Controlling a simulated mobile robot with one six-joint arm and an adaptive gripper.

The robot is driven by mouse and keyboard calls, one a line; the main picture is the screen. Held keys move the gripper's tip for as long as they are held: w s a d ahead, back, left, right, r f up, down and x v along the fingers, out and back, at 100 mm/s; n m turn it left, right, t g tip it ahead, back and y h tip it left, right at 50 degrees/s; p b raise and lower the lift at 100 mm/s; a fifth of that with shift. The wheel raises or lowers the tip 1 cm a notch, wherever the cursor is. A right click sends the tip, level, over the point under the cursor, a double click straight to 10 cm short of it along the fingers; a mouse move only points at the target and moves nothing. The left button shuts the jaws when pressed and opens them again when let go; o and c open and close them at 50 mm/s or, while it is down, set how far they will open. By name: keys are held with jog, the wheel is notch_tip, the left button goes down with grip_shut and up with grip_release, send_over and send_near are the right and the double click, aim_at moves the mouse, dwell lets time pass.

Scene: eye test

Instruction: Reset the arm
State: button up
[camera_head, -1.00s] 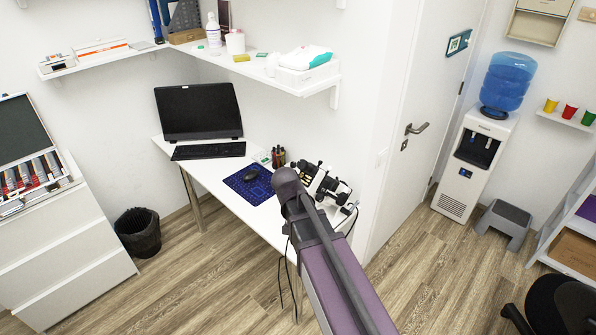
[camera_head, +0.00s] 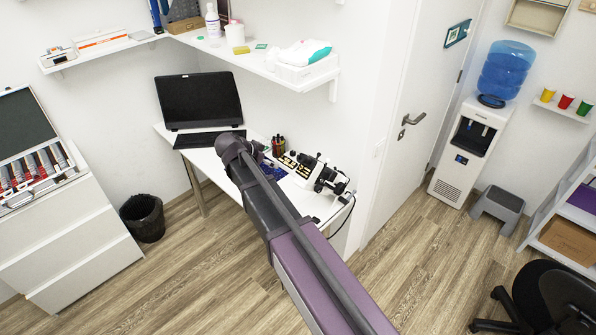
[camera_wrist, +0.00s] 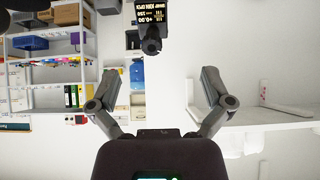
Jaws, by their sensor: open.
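My arm (camera_head: 291,236), with purple and dark grey links, reaches up and left over the white desk (camera_head: 309,204). Its dark elbow joint (camera_head: 232,148) covers part of the desk top and the blue mat. My gripper does not show in the head view. In the wrist view, my gripper (camera_wrist: 158,92) has its two fingers spread wide apart, with nothing between them. A dark device with a small lit text display (camera_wrist: 156,14) appears beyond the fingers at the top.
The desk holds a monitor (camera_head: 199,100), a keyboard (camera_head: 206,139) and a black-and-white optical instrument (camera_head: 319,174). A wall shelf (camera_head: 300,84) runs above it. A bin (camera_head: 142,217), drawers (camera_head: 70,242), a water cooler (camera_head: 470,150) and an office chair (camera_head: 560,300) stand around.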

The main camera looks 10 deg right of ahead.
jog(key=shift+f, duration=0.1)
jog(key=b+x, duration=0.7)
jog(key=x, duration=0.2)
jog(key=shift+w+d+f, duration=0.2)
jog(key=shift+d+f, duration=0.05)
jog(key=shift+d, duration=0.05)
jog(key=shift+s+a+r, duration=0.1)
jog(key=shift+r, duration=0.05)
dwell(1.3)
jog(key=p+v, duration=0.7)
jog(key=v, duration=0.2)
jog(key=shift+s+a+r, duration=0.15)
jog(key=shift+a+r, duration=0.05)
jog(key=shift+r, duration=0.05)
dwell(0.6)
